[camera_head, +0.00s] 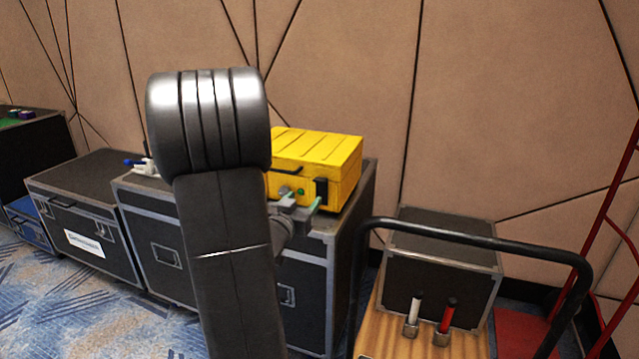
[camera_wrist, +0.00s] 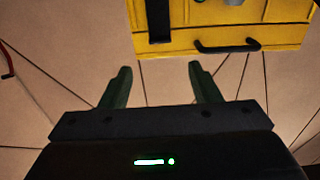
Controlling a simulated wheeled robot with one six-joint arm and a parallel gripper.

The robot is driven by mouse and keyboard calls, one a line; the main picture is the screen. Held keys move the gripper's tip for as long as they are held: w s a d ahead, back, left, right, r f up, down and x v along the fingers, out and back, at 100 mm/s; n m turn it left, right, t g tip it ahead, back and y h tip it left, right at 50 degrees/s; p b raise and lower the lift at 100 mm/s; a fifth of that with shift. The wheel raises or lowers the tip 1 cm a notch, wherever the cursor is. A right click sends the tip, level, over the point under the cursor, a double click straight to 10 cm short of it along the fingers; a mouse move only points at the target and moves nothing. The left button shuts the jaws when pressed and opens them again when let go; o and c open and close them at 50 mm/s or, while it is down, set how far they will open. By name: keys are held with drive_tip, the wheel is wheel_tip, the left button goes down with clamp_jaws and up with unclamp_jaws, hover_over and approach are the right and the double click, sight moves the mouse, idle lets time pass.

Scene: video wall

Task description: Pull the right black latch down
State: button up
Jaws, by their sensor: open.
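A yellow case (camera_head: 318,153) stands on a black flight case, its front towards me. Its right black latch (camera_head: 321,190) is upright on the front face, near the right corner. My gripper (camera_head: 301,198) is in front of the case, close to this latch, with its two green fingers apart and nothing between them. The wrist view looks inverted. There the latch (camera_wrist: 159,20) lies beyond the fingertips, roughly in line with the gap of my gripper (camera_wrist: 160,70), and a gap separates them. The case's black handle (camera_wrist: 228,46) is to its right. My arm hides the case's left part in the head view.
The black flight case (camera_head: 345,245) bears the yellow case. Right of it is a trolley with a black rail (camera_head: 470,238), a dark box (camera_head: 440,275) and a white-handled and a red-handled lever (camera_head: 448,316). A panelled wall (camera_head: 370,70) rises behind.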

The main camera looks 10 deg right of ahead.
sight(319, 182)
drive_tip(key=b+x, duration=0.1)
drive_tip(key=x, duration=1)
drive_tip(key=shift+w+d, duration=0.1)
drive_tip(key=shift+d, duration=0.05)
drive_tip(key=shift+f, duration=0.1)
clamp_jaws()
